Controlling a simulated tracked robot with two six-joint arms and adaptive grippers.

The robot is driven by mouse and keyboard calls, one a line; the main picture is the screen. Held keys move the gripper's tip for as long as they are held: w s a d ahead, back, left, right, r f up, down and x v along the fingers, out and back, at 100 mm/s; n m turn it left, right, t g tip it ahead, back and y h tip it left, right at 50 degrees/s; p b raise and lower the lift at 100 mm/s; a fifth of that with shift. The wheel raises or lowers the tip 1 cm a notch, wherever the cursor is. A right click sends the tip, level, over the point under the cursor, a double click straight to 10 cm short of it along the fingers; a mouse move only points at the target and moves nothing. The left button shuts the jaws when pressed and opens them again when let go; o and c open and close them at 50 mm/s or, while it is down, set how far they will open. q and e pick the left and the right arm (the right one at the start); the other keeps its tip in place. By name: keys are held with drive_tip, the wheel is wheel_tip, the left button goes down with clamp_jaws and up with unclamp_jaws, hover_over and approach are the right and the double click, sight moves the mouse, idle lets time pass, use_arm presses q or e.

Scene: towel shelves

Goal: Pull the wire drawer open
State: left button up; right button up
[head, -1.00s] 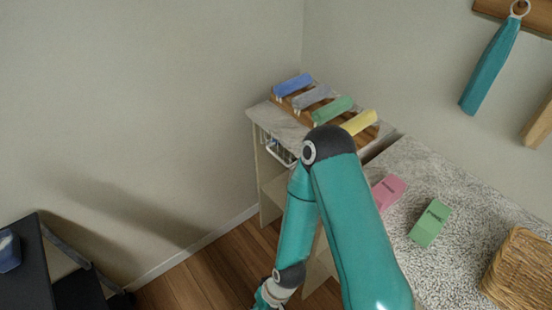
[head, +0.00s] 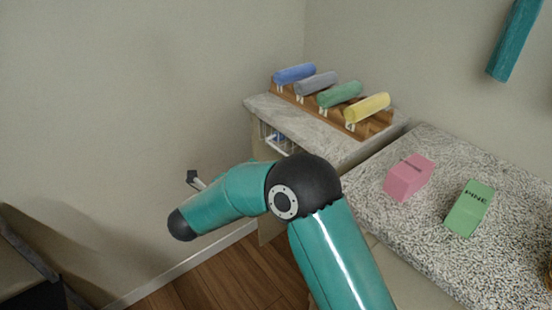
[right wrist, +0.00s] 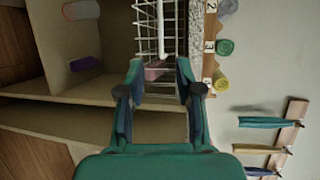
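The white wire drawer (head: 276,141) sits under the marble top of the small shelf unit in the head view, partly hidden by my arm. Its front bar also shows in the right wrist view (right wrist: 161,32), with the white wire grid around it. I cannot tell how far out the drawer is. My right gripper (right wrist: 160,76) is open, its two teal fingers spread apart and pointing at the drawer. The bar lies in line with the gap between the fingertips; contact is not clear. A mauve item shows at the drawer between the fingertips. My left gripper is not in view.
Blue, grey, green and yellow rolled towels stand on a wooden rack (head: 330,105) atop the unit. Pink (head: 409,177) and green (head: 470,208) boxes stand on the speckled counter (head: 390,232). Open shelves holding rolled towels (right wrist: 82,10) lie beside the drawer.

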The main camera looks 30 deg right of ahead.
sight(278, 150)
drive_tip(key=x, duration=1.6)
drive_tip(key=shift+d, duration=0.1)
clamp_jaws()
